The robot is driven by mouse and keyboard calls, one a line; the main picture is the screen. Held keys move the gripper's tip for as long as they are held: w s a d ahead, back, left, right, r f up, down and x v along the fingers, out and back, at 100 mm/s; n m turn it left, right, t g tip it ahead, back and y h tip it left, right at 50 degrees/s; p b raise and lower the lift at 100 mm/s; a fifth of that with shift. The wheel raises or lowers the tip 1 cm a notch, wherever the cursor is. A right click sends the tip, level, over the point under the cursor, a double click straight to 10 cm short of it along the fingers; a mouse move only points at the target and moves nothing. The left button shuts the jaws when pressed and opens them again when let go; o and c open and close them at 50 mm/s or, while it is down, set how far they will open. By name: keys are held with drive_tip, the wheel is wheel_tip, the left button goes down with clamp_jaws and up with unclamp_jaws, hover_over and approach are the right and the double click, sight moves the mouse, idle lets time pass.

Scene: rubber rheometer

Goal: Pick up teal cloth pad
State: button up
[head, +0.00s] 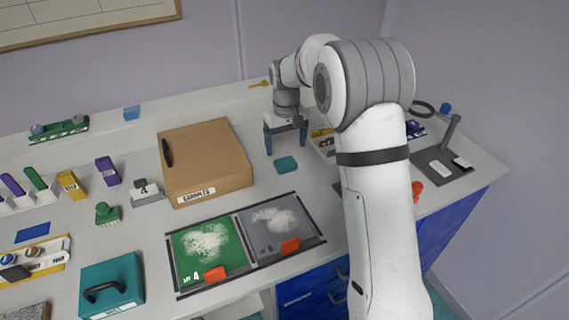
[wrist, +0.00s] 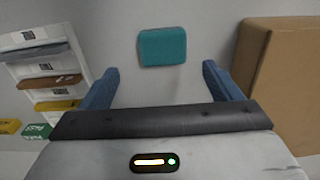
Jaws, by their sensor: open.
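The teal cloth pad (head: 286,164) lies flat on the white bench, to the right of the cardboard box. In the wrist view the pad (wrist: 162,46) is ahead of my gripper (wrist: 158,80), centred between its two blue fingers and apart from them. My gripper (head: 286,142) is open and empty. In the head view it points down, just behind the pad.
The cardboard box (head: 206,160) stands close to the pad's left. A rack of labelled slots (wrist: 46,68) is on the other side. In front lies a tray with a green (head: 203,246) and a grey (head: 278,225) powdered panel. The bench around the pad is clear.

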sight(285, 161)
drive_tip(key=f, duration=0.5)
drive_tip(key=shift+s+a+f, duration=0.1)
drive_tip(key=shift+s+f, duration=0.15)
drive_tip(key=shift+f, duration=0.05)
drive_tip(key=c, duration=1.1)
